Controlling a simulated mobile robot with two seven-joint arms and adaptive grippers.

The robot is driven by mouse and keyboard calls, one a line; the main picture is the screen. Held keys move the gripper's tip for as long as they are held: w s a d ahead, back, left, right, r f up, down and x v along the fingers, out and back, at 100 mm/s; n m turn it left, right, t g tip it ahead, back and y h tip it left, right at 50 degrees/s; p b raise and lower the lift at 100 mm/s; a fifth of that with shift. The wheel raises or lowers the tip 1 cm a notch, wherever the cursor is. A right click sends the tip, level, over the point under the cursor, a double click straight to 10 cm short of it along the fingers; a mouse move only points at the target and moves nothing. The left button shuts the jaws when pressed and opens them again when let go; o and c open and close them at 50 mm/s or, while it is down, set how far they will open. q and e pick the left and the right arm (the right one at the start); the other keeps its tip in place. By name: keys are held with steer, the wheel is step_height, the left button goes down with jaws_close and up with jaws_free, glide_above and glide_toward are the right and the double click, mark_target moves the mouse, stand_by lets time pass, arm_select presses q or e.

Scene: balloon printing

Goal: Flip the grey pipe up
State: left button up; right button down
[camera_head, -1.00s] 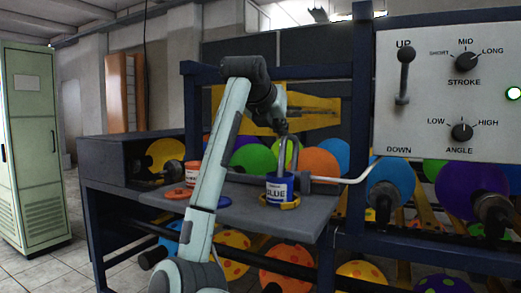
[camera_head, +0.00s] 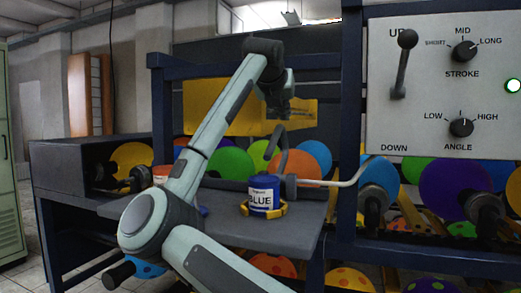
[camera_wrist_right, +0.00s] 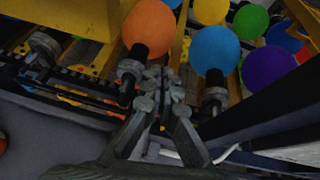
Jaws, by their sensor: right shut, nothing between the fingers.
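A paler grey length (camera_head: 338,184) runs right from beside the can and bends up towards the panel. My left gripper is not in view.
The can stands in a yellow ring (camera_head: 270,211) on a grey shelf (camera_head: 275,237). Another can (camera_head: 161,173) is partly hidden by my arm. A panel with a lever (camera_head: 403,65) and knobs stands at right. Balloons on black holders (camera_head: 375,203) crowd below it.

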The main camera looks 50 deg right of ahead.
steer(key=shift+x, duration=1.05)
steer(key=shift+d+r, duration=0.2)
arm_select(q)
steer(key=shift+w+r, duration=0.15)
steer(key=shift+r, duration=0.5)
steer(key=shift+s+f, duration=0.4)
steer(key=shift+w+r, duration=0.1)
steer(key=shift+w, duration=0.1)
